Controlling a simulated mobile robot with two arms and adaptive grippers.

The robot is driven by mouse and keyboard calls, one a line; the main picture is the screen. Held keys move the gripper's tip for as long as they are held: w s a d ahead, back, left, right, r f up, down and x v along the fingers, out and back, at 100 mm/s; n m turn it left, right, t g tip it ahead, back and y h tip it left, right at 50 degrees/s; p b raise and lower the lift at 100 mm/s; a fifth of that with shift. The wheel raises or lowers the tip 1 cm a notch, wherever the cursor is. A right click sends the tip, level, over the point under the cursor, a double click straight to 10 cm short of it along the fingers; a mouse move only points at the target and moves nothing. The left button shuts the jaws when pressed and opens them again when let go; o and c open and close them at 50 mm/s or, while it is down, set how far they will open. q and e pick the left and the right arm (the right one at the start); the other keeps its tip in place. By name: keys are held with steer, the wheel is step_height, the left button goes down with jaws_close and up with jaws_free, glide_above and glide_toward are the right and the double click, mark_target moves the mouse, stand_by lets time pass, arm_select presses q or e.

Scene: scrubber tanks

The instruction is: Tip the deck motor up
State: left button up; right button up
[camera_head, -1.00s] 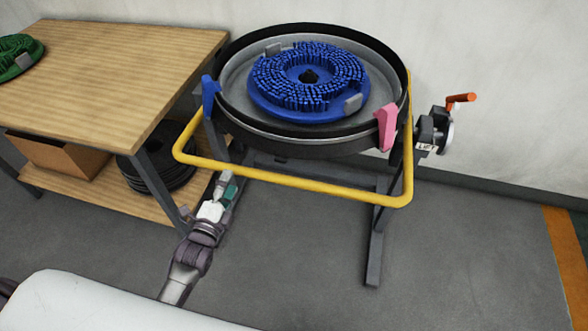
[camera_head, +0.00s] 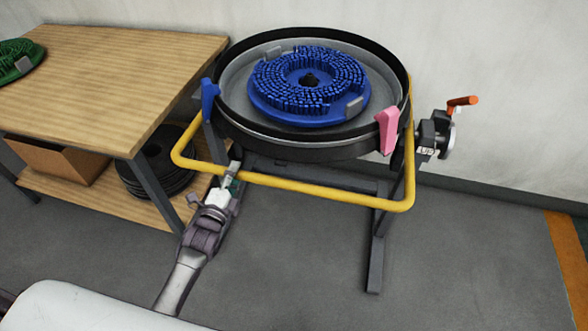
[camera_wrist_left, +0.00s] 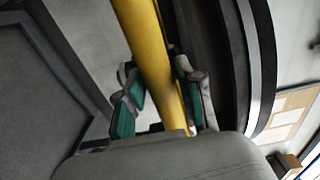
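The round deck (camera_head: 335,152) is a black-rimmed grey pan on a dark stand, with a blue brush disc (camera_head: 310,85) lying in it, bristles up. A yellow tube bar (camera_head: 290,184) runs around its front; the bar also crosses the left wrist view (camera_wrist_left: 150,45). My left gripper (camera_head: 232,176) is at the bar's front left part. In the left wrist view its two green-padded fingers (camera_wrist_left: 154,72) stand on either side of the bar, with a gap at the left finger, so it looks open. My right gripper is not in view. The motor itself cannot be made out.
A blue clip (camera_head: 209,100) and a pink clip (camera_head: 388,131) sit on the deck's rim. A crank with an orange handle (camera_head: 462,101) is at the right. A wooden workbench (camera_head: 100,85) stands close at left, with a cardboard box (camera_head: 55,160) below. The floor at right is clear.

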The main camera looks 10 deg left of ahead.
mark_target(236, 119)
arm_select(q)
jaws_close()
steer(key=r+p, duration=0.2)
steer(key=w+r+p, duration=0.1)
steer(key=r+p, duration=0.1)
steer(key=r, duration=0.1)
steer(key=r+p, duration=0.2)
steer(key=shift+w+r, duration=0.3)
steer(key=shift+w, duration=0.05)
steer(key=shift+f, duration=0.1)
steer(key=w+r+p, duration=0.1)
steer(key=r, duration=0.1)
steer(key=w+r+p, duration=0.1)
steer(key=r+p, duration=0.1)
steer(key=w+r+p, duration=0.1)
steer(key=r, duration=0.1)
steer(key=shift+r+p, duration=0.25)
steer(key=shift+p, duration=0.15)
steer(key=shift+w+r, duration=0.1)
steer(key=shift+r, duration=0.05)
steer(key=shift+d, duration=0.1)
